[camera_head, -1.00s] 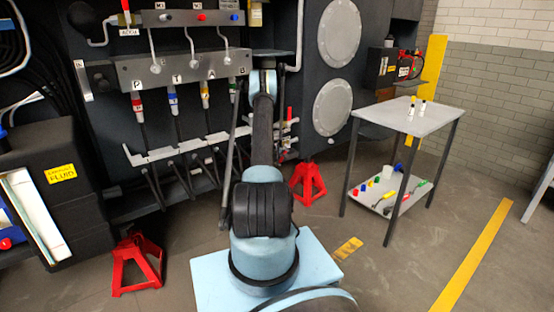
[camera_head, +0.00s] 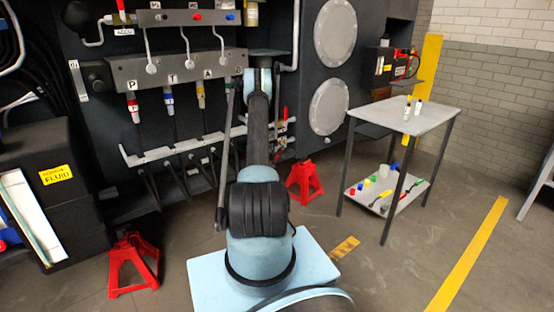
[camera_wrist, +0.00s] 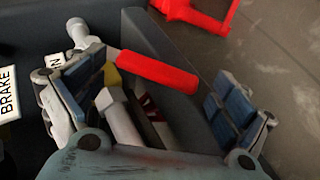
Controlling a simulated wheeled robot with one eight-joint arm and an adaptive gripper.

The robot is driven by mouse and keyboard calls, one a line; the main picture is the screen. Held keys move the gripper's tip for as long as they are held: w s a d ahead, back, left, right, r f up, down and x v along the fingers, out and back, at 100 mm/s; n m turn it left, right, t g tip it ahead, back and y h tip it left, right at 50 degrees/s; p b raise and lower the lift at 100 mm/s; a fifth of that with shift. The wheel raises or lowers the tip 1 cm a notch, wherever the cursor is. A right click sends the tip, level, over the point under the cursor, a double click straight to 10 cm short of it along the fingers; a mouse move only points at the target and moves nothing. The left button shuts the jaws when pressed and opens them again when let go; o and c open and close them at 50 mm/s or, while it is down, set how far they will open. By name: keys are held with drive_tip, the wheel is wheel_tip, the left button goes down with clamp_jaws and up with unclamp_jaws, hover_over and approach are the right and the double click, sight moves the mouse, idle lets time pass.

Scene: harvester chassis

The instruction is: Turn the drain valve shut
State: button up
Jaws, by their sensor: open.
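In the wrist view, a red lever handle (camera_wrist: 155,72) on a pale grey valve stem (camera_wrist: 82,32) lies slanted across the space between my fingers. A partly hidden label (camera_wrist: 54,61) ending in "N" is beside it. My gripper (camera_wrist: 160,86) is open, with the left finger near the handle's stem end and the right finger apart from its far end. I see no grip on the handle. In the head view, my gripper is hidden behind my arm; a small upright red handle (camera_head: 285,112) shows just right of the arm, and I cannot tell if it is the same one.
A "BRAKE" label (camera_wrist: 8,92) is at the wrist view's left. A red jack stand (camera_head: 304,181) stands right of my arm, another (camera_head: 133,264) at left. The manifold (camera_head: 180,70) with hoses is at left. A grey table (camera_head: 385,115) stands right.

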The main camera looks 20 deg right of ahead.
drive_tip(key=v, duration=1.1)
drive_tip(key=shift+s+f, duration=0.1)
